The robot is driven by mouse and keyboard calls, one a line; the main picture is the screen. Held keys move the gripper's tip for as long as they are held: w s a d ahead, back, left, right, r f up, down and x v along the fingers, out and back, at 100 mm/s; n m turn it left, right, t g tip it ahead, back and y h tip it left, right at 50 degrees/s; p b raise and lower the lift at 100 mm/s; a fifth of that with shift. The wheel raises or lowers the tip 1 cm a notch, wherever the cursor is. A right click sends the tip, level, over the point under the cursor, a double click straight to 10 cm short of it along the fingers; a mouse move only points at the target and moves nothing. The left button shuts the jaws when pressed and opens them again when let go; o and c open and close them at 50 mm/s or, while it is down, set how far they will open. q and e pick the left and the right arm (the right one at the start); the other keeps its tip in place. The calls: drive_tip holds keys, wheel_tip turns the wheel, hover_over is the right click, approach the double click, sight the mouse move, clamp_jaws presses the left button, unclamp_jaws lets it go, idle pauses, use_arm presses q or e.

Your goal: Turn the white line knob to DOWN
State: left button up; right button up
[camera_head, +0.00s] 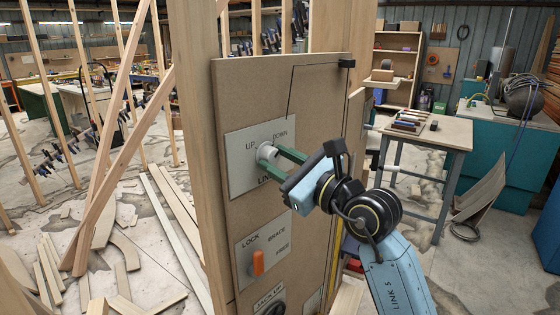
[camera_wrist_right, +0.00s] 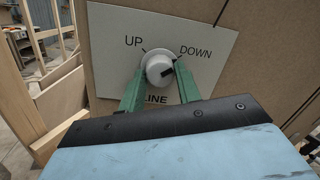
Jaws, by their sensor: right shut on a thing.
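The white line knob (camera_head: 266,152) sits on a grey plate (camera_head: 240,178) marked UP, DOWN and LINE, on an upright wooden panel. My right gripper (camera_head: 272,154) reaches in from the right with its green fingers shut on the knob. In the right wrist view the knob (camera_wrist_right: 160,69) lies between the two green fingertips, one on each side. A dark mark on the knob's face lies on its right side, toward the DOWN label. The exact setting is hard to tell. My left gripper is not in view.
Below on the same panel are an orange LOCK/BRACE lever (camera_head: 258,262) and a partly cut-off black knob (camera_head: 276,309). A wooden post (camera_head: 195,120) borders the panel on the left. A small table (camera_head: 440,133) stands to the right. Planks and curved wood pieces lie on the floor at left.

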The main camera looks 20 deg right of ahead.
drive_tip(key=o, duration=1)
drive_tip(key=b+v, duration=0.3)
drive_tip(key=v, duration=1)
drive_tip(key=shift+s+d, duration=0.15)
drive_tip(key=shift+s, duration=0.05)
